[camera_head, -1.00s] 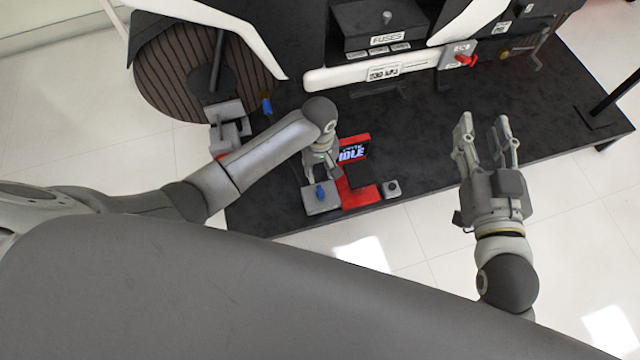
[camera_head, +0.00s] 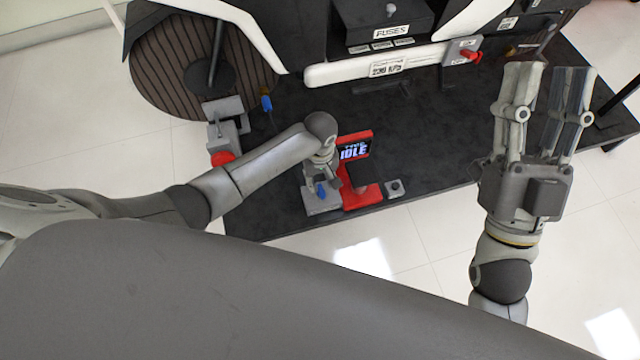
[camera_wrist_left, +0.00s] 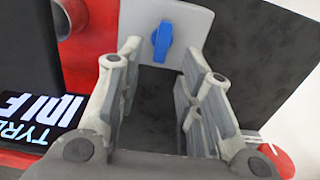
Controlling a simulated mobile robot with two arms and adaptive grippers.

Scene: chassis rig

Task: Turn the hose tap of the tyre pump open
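The tyre pump (camera_head: 362,192) is red with a display reading IDLE (camera_head: 353,150). Its hose tap is a blue handle (camera_head: 320,192) on a grey block (camera_head: 318,208), at the pump's left. In the left wrist view the blue handle (camera_wrist_left: 162,42) stands lengthwise in the picture on a grey plate (camera_wrist_left: 196,22). My left gripper (camera_wrist_left: 160,52) is open, with the handle between its fingertips in the picture; I see no contact and cannot tell the remaining depth. My right gripper (camera_head: 546,85) is open and empty, high at the right, away from the pump.
A small grey box (camera_head: 394,188) sits right of the pump. A grey fixture (camera_head: 228,130) with a red knob (camera_head: 222,158) and a blue handle (camera_head: 266,102) are at the left. A fuses box (camera_head: 385,25) and a red lever (camera_head: 470,56) are at the back. The dark tabletop (camera_head: 430,130) is clear in the middle.

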